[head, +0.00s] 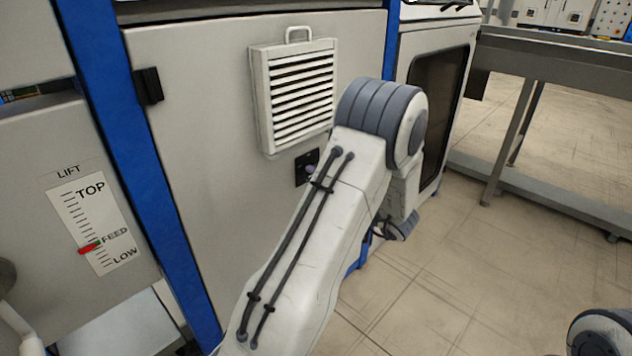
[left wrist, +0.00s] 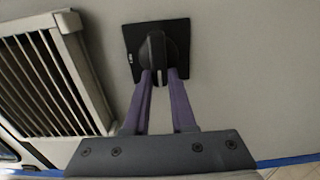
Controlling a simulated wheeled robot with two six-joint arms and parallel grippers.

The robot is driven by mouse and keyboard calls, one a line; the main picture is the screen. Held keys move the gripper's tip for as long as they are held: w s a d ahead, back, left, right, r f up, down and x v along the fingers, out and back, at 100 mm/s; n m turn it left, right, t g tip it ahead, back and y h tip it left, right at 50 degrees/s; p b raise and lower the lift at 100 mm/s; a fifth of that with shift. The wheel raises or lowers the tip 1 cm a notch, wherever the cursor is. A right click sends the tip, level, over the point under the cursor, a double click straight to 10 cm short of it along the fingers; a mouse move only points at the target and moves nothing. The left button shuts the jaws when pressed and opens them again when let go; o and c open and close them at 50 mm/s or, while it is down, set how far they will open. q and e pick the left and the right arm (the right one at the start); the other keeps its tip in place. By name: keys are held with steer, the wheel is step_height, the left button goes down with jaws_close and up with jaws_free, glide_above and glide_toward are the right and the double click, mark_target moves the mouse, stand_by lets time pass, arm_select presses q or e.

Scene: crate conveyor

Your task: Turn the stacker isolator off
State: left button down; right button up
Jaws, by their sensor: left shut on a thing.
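The stacker isolator is a black rotary knob (left wrist: 157,50) on a square black plate (left wrist: 178,28), set in a pale grey panel. In the left wrist view, my left gripper (left wrist: 160,76) has its two purple fingers shut on the lower part of the knob's handle. The handle runs up and down in that view. A small mark on the plate is too small to read. In the head view, the plate (head: 301,176) shows only in part, below the vent, because my left arm covers the rest. My right gripper is not in view.
A louvred vent (head: 292,95) with a handle stands out from the panel just above the isolator. Blue frame posts (head: 140,170) flank the panel. A lift scale (head: 92,222) is at left, its red pointer near FEED. Open tiled floor (head: 470,270) lies at right, below a grey bench frame (head: 555,70).

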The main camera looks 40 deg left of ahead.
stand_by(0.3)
arm_select(q)
steer(key=c, duration=0.7)
jaws_free()
steer(key=shift+c, duration=0.2)
steer(key=shift+d, duration=0.1)
steer(key=d+p, duration=0.1)
steer(key=d, duration=0.9)
steer(key=shift+s+d+p, duration=0.15)
steer(key=shift+s+p, duration=0.2)
steer(key=shift+s, duration=0.05)
steer(key=shift+w, duration=0.1)
